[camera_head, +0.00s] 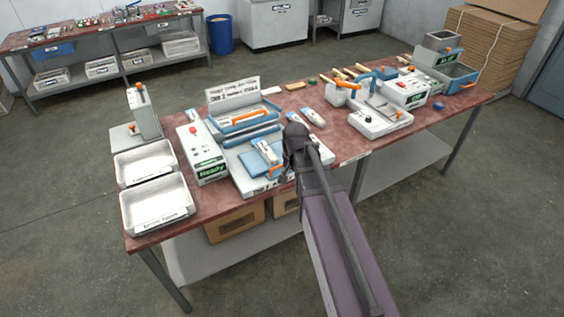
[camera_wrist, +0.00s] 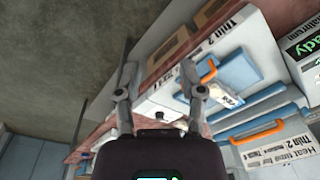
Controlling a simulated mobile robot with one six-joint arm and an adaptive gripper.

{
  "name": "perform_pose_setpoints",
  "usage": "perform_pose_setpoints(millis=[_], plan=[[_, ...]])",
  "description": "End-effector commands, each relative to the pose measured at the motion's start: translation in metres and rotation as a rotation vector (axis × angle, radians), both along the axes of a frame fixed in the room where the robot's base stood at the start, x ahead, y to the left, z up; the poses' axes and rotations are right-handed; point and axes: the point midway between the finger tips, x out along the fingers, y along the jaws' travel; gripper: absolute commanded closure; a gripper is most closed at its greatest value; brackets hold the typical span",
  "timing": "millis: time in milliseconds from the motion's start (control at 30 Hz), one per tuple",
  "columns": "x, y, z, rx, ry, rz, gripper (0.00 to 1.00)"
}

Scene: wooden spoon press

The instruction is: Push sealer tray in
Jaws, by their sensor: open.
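The sealer tray (camera_head: 257,160) is a blue plate that stands out from the front of the white and blue sealer (camera_head: 238,178). A white packet (camera_head: 266,150) lies on it. In the wrist view the tray (camera_wrist: 245,70) shows its orange front handle (camera_wrist: 207,70), with the packet (camera_wrist: 226,96) beside it. The sealer's blue lid with an orange bar (camera_wrist: 258,132) is raised. My gripper (camera_wrist: 160,72) is open and empty, its fingers apart above the table's front edge, close to the tray handle. In the head view my arm hides most of the gripper.
A control box reading "Ready" (camera_head: 204,155) stands left of the sealer. Two white bins (camera_head: 158,201) sit at the table's left end. A second machine (camera_head: 379,117) and a blue-topped unit (camera_head: 458,74) are to the right. Loose packets (camera_head: 313,116) lie behind my arm.

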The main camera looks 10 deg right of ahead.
Motion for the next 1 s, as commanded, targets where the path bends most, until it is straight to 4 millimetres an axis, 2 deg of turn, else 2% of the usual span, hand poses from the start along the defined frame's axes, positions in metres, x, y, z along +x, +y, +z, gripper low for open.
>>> perform_pose_setpoints(millis=[33,200,300,433,633,1000], plan=[[0.026,-0.001,0.005,0.01,-0.009,-0.075,0.49],[0.081,-0.004,0.014,0.052,-0.039,-0.337,0.49],[0.109,-0.006,0.018,0.077,-0.053,-0.476,0.49],[0.137,-0.008,0.022,0.104,-0.066,-0.617,0.49],[0.155,-0.009,0.025,0.129,-0.073,-0.728,0.49],[0.156,-0.009,0.025,0.132,-0.073,-0.742,0.49]])
